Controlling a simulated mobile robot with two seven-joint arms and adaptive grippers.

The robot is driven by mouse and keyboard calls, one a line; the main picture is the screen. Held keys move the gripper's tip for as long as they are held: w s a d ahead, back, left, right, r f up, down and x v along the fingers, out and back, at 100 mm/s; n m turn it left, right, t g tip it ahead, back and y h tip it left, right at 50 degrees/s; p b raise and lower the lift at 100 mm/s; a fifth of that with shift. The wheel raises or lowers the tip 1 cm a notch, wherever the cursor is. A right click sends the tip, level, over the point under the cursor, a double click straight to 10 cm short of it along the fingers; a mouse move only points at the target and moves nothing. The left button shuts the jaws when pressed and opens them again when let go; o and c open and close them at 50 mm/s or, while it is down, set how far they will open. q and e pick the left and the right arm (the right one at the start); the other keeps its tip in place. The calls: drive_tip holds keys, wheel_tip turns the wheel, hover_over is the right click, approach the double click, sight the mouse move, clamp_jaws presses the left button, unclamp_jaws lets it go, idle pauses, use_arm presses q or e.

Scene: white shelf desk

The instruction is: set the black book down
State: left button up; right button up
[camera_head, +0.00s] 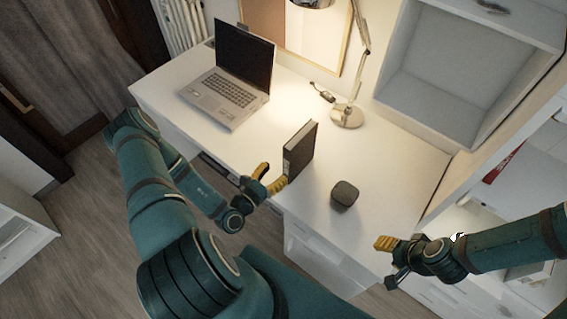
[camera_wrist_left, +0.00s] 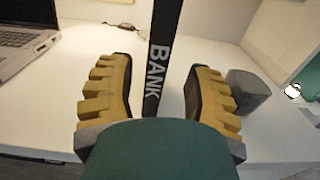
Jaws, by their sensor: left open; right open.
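The black book (camera_head: 300,150) stands upright on the white desk, near the middle of its front part. In the left wrist view its spine (camera_wrist_left: 160,70) shows the letters BANK. My left gripper (camera_head: 268,182) is open at the book's near side. In the left wrist view its two yellow fingers (camera_wrist_left: 158,95) stand on either side of the spine, with a gap on each side. My right gripper (camera_head: 385,262) is open and empty, off the desk's front right edge.
A laptop (camera_head: 230,80) stands open on the left of the desk (camera_head: 390,165). A lamp (camera_head: 347,115) stands behind the book. A small dark rounded box (camera_head: 344,195) sits right of the book. A shelf unit (camera_head: 440,90) bounds the right. The desk's right part is clear.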

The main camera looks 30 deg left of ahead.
use_arm(q)
drive_tip(key=s+d+r+m+g+h, duration=0.2)
drive_tip(key=s+d+m+g+h, duration=0.1)
drive_tip(key=d+m+g+h, duration=0.4)
drive_tip(key=s+d+r+m+g+h, duration=0.25)
drive_tip(key=d+m+h, duration=0.25)
drive_tip(key=d, duration=0.5)
drive_tip(key=s+d+f+m+g+y, duration=0.3)
drive_tip(key=s+m+g+y, duration=0.1)
drive_tip(key=s+m+g, duration=0.7)
drive_tip(key=w+a+r+m+t+y, duration=0.1)
drive_tip(key=w+a+m+t+y, duration=0.1)
drive_tip(key=w+m+t+y, duration=0.3)
drive_tip(key=w+m+y, duration=0.1)
drive_tip(key=w+m, duration=0.3)
drive_tip(key=w, duration=0.1)
drive_tip(key=shift+w+y, duration=0.3)
drive_tip(key=shift+w, duration=0.05)
drive_tip(key=shift+a, duration=0.1)
